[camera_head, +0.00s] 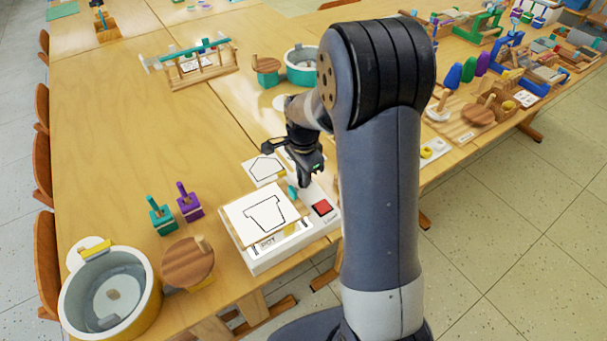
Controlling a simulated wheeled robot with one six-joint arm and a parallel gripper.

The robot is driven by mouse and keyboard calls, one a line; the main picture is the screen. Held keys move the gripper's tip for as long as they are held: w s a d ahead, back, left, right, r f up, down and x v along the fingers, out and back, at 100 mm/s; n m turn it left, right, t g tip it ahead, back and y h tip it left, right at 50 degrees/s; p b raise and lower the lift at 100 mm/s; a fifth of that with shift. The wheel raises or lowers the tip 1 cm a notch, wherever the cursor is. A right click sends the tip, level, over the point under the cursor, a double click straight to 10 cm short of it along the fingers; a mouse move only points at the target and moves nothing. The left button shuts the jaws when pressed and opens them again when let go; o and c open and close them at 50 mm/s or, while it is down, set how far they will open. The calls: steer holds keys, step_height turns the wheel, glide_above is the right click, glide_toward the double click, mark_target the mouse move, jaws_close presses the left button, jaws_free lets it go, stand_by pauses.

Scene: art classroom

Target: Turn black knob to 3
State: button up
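My gripper (307,176) is dark and hangs low over the far right part of a white box (255,265) on the wooden table. It is small and seen at an angle, so I cannot tell if it is open or shut or touching anything.
A grey pot with a yellow base (146,312) and a round wooden lid (187,262) stand at the front left. Teal (161,216) and purple (189,202) handled blocks stand nearby. A teal pot (301,66) is behind. The left middle of the table is clear.

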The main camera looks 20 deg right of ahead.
steer(key=o, duration=0.3)
step_height(320, 180, up, 11)
steer(key=shift+f, duration=0.1)
stand_by(0.4)
steer(key=shift+f, duration=0.15)
step_height(320, 180, down, 11)
steer(key=shift+r, duration=0.15)
steer(key=shift+n, duration=0.3)
steer(key=shift+r, duration=0.1)
stand_by(0.4)
